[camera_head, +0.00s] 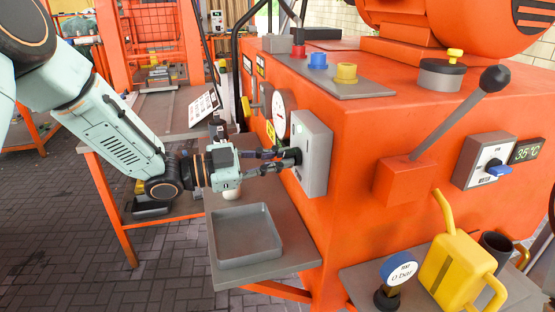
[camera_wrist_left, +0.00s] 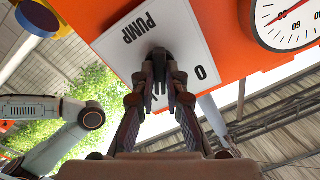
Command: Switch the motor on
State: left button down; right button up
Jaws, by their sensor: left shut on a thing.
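My left gripper (camera_head: 287,158) is shut on the dark knob (camera_head: 296,155) of a grey switch box (camera_head: 318,148) on the side of the orange machine (camera_head: 350,130). In the left wrist view the fingers (camera_wrist_left: 163,90) close around the knob. The white plate (camera_wrist_left: 190,35) around it reads "PUMP", with a "0" to one side; another mark is partly hidden by the fingers. A large orange rounded housing (camera_head: 450,25), possibly the motor, sits on top of the machine. My right gripper is not in view.
A round gauge (camera_head: 283,113) is beside the switch box. A grey tray (camera_head: 246,234) lies below on a shelf. A black-knobbed lever (camera_head: 455,115), a blue-handled switch (camera_head: 498,170), a 35°C display (camera_head: 527,151) and a yellow can (camera_head: 458,268) are to the right.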

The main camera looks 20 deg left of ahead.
pick_arm(q)
jog(key=shift+m, duration=0.5)
jog(key=c, duration=1.4)
grip_release()
jog(key=shift+d, duration=0.1)
jog(key=shift+a, duration=0.2)
jog(key=shift+v, duration=5.85)
jog(key=shift+s, duration=0.1)
